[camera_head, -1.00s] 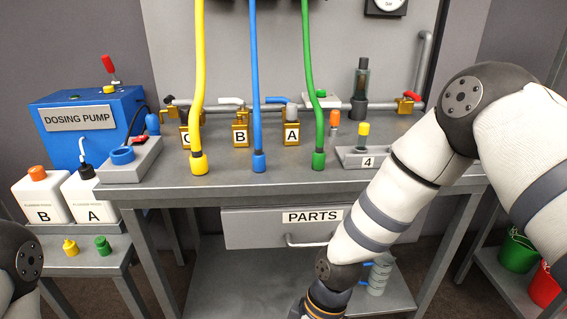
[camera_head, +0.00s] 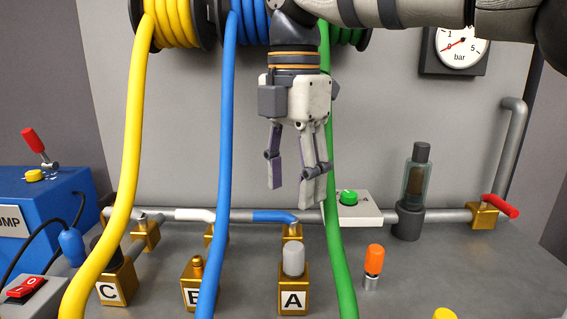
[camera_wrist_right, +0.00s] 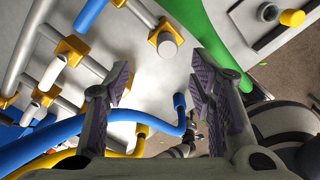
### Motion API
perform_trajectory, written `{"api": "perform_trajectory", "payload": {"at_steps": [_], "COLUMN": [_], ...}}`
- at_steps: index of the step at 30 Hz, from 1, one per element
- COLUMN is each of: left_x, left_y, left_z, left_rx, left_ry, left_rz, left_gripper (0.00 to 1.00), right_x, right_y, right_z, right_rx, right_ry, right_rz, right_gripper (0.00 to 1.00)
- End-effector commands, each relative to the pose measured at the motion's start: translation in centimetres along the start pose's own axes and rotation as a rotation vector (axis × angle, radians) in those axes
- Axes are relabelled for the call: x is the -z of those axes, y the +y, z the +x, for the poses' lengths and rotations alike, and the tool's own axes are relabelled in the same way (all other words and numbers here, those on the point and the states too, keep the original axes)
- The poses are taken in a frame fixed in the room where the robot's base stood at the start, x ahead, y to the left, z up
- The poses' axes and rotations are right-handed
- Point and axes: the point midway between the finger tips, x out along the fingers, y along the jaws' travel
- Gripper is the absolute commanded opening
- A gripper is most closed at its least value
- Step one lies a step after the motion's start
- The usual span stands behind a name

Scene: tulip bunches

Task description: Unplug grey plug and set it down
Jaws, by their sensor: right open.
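The grey plug (camera_head: 293,260) stands upright in the top of the brass block marked A (camera_head: 293,296). My right gripper (camera_head: 292,195) points down, open and empty, above the plug with a clear gap. In the right wrist view, the plug's round top (camera_wrist_right: 167,48) shows beyond the open fingers (camera_wrist_right: 160,82), a little above the middle between the tips. My left gripper is not in view.
A blue hose (camera_head: 228,130) hangs left of the gripper and a green hose (camera_head: 338,240) close on its right. An orange-topped plug (camera_head: 374,260) stands at right. Block B (camera_head: 198,290) is partly hidden by the blue hose. A pipe (camera_head: 372,216) runs behind.

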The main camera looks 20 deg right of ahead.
Motion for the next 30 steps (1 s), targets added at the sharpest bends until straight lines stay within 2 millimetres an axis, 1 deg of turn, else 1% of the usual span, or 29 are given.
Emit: {"api": "perform_trajectory", "payload": {"at_steps": [2, 4, 12, 16, 18, 21, 28, 29, 30], "left_x": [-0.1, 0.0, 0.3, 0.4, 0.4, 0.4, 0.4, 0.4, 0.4], "left_y": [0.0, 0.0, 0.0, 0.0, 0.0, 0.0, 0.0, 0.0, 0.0], "left_z": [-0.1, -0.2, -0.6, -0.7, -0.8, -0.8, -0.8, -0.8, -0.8], "left_rx": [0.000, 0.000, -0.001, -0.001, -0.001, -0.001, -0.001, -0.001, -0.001], "left_ry": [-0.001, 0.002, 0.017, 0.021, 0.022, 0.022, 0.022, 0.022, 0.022], "left_rz": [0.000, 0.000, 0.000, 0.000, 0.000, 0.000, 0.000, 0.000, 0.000], "left_gripper": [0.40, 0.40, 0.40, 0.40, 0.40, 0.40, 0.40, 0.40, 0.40], "right_x": [0.0, 0.0, 0.0, 0.0, 0.0, 0.0, 0.0, 0.0, 0.0], "right_y": [-0.1, -0.1, -0.1, -0.1, -0.1, -0.1, -0.1, -0.1, -0.1], "right_z": [0.5, 1.6, 8.2, 10.5, 11.2, 11.9, 12.0, 12.0, 12.0], "right_rx": [0.001, 0.003, 0.003, 0.001, -0.001, 0.000, -0.001, -0.001, -0.001], "right_ry": [-0.001, -0.001, 0.000, 0.000, 0.000, -0.001, -0.001, -0.001, -0.001], "right_rz": [-0.002, -0.004, -0.002, 0.000, -0.001, 0.000, 0.000, 0.000, 0.000], "right_gripper": [0.50, 0.50, 0.50, 0.50, 0.50, 0.50, 0.50, 0.45, 0.36]}}
